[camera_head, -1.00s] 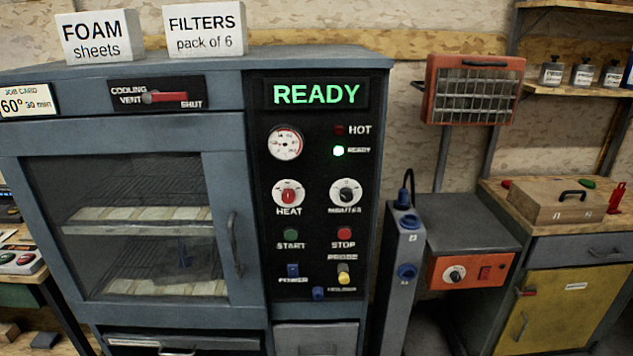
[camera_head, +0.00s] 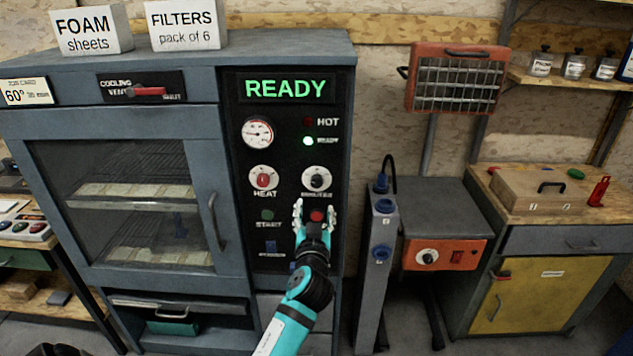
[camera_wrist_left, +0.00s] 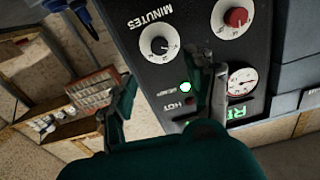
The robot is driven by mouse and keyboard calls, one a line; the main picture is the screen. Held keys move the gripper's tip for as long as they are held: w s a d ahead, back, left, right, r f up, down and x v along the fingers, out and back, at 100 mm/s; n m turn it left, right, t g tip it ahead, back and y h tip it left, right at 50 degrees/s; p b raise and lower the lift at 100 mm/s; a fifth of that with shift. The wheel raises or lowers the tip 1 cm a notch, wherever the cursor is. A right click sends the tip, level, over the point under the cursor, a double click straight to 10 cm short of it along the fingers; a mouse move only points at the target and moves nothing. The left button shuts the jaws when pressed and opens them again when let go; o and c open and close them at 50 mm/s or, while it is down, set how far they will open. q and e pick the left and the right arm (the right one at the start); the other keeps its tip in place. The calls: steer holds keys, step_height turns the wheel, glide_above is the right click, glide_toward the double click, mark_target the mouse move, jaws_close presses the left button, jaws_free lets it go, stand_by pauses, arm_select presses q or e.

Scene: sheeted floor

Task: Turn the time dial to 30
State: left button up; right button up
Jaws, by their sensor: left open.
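The time dial, a round black knob on a white plate marked MINUTES (camera_head: 316,178), is on the oven's black control panel, right of the red HEAT dial (camera_head: 263,178). It also shows in the left wrist view (camera_wrist_left: 158,44), where its label appears upside down. My left gripper (camera_head: 314,212) is in front of the panel just below the time dial, by the red STOP button (camera_head: 317,215). In the left wrist view its fingers (camera_wrist_left: 165,95) are spread wide with nothing between them. The dial's exact setting is too small to read. My right gripper is not in view.
The lit display (camera_head: 285,89) reads READY and a green lamp (camera_head: 308,141) glows. A job card (camera_head: 26,92) reads 60° and 30 min. A grey post (camera_head: 377,265) with blue sockets and an orange box (camera_head: 444,255) stand to the right.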

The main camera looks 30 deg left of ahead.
mark_target(317, 184)
arm_select(q)
steer(key=p+x, duration=0.2)
steer(key=x, duration=0.8)
steer(key=shift+w+a, duration=0.1)
steer(key=shift+w, duration=0.1)
steer(key=shift+x, duration=0.75)
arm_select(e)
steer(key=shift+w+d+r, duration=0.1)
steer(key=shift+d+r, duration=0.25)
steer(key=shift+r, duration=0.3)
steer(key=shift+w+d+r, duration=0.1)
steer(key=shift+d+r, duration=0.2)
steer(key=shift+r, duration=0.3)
arm_select(q)
jaws_close()
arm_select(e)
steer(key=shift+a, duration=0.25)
